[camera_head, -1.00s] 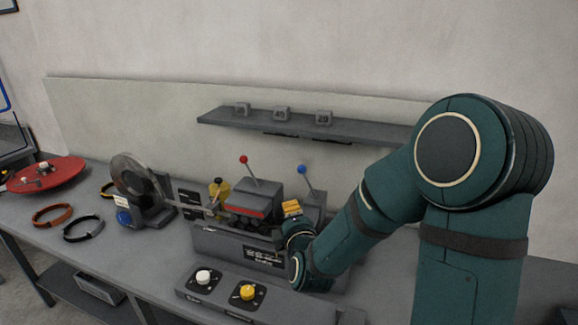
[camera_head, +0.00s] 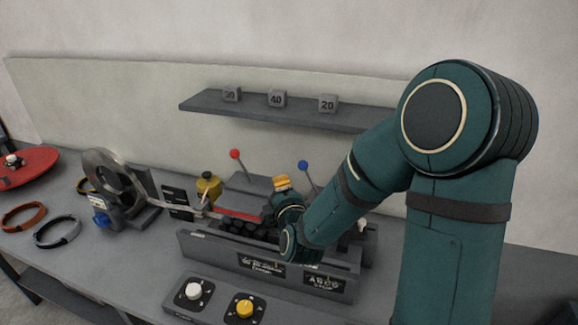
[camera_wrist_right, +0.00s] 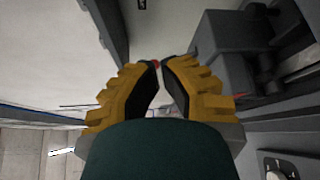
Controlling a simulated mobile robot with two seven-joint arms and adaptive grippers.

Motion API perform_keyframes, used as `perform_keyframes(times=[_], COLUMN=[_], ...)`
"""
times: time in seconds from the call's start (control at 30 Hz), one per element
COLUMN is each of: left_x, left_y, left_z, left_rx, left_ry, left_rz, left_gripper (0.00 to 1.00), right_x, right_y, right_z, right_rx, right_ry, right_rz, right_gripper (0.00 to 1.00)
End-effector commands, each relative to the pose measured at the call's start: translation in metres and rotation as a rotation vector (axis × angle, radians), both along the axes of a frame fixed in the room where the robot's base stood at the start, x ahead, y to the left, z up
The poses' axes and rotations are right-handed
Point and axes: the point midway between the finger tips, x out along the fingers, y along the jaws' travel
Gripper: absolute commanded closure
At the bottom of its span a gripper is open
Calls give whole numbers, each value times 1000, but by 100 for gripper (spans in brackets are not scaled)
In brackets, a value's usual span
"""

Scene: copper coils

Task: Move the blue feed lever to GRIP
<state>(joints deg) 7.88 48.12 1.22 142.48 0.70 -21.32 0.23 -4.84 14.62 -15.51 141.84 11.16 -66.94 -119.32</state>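The blue feed lever has a blue ball knob (camera_head: 303,165) on a thin rod and stands on the grey machine, behind and right of my right gripper in the head view. My right gripper (camera_head: 282,182), with yellow fingers, is left of and apart from the blue knob, above the machine's front trough. In the right wrist view its fingers (camera_wrist_right: 158,66) come together at the tips, with nothing clearly held; a small red spot shows at the tips. The lever's base is hidden behind my right arm, and no GRIP marking is readable.
A red-knobbed lever (camera_head: 235,154) stands left of the blue one. White (camera_head: 194,291) and yellow (camera_head: 245,308) dials sit in front. A shelf (camera_head: 300,113) with numbered blocks hangs behind.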

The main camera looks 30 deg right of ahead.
Motion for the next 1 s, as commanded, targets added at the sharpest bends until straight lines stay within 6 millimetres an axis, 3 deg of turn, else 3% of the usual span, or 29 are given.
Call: perform_keyframes(times=[0.27, 0.73, 0.8, 1.0], left_x=[0, 0, 0, 0], left_y=[0, 0, 0, 0], left_z=[1, 7, 9, 11], left_rx=[0, -1, -2, -2], left_ry=[0, 0, 0, -1], left_rz=[0, 0, 0, -1], left_gripper=[53, 53, 53, 53], right_x=[15, 98, 85, 72], right_y=[-5, -35, -46, -61], right_z=[-2, -11, -6, -3], right_rx=[0, -1, 1, 0], right_ry=[1, 1, 0, 0], right_rz=[0, -1, -4, -1], right_gripper=[100, 100, 100, 100])
